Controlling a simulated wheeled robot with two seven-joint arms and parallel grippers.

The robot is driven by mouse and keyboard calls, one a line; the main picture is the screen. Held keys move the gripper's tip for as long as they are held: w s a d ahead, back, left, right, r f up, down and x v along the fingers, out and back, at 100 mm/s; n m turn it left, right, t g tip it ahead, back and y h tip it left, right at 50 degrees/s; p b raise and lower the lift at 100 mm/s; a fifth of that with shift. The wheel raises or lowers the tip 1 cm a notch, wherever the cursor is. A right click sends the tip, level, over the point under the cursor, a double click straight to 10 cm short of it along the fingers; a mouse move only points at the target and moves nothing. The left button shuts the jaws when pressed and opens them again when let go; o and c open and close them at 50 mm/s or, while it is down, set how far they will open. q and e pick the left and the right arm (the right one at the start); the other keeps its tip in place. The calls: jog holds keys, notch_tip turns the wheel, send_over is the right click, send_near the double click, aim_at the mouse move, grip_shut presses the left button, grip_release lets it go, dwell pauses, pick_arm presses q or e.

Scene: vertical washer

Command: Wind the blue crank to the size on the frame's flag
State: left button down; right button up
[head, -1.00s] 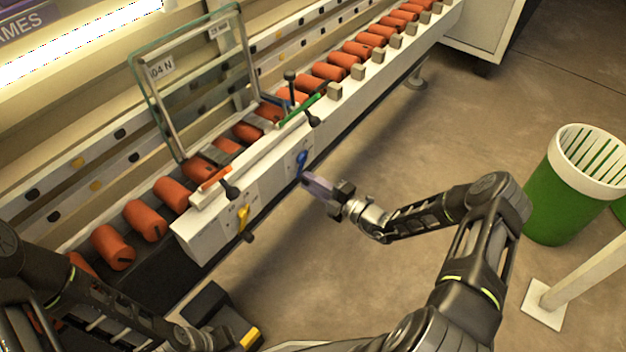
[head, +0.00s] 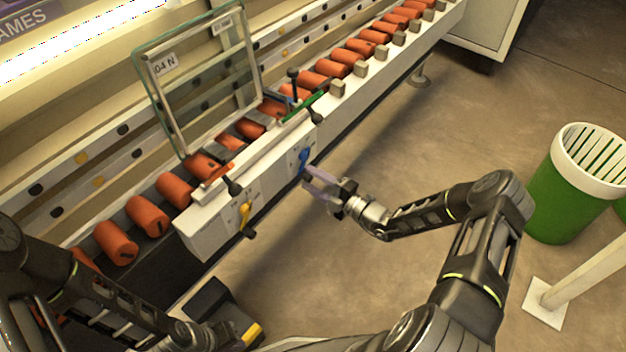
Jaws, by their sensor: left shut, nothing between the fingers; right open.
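The blue crank (head: 303,157) sits on the front face of the white housing (head: 215,233), right of the yellow crank (head: 245,213). My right gripper (head: 308,178) is open, its fingers pointing at the blue crank from the lower right. At this size I cannot tell whether a finger touches the crank. The glass frame (head: 196,82) stands upright over the rollers. Its flag (head: 164,66) reads "04 N" in part; a second small label (head: 222,24) is too small to read.
Orange rollers (head: 148,215) line the conveyor. A green bin (head: 560,200) and a pale post stand at right.

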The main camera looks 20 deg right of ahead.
jog(key=p+v, duration=0.1)
jog(key=v, duration=0.6)
jog(key=shift+s+d, duration=0.2)
jog(key=shift+s, duration=0.15)
jog(key=shift+s, duration=0.1)
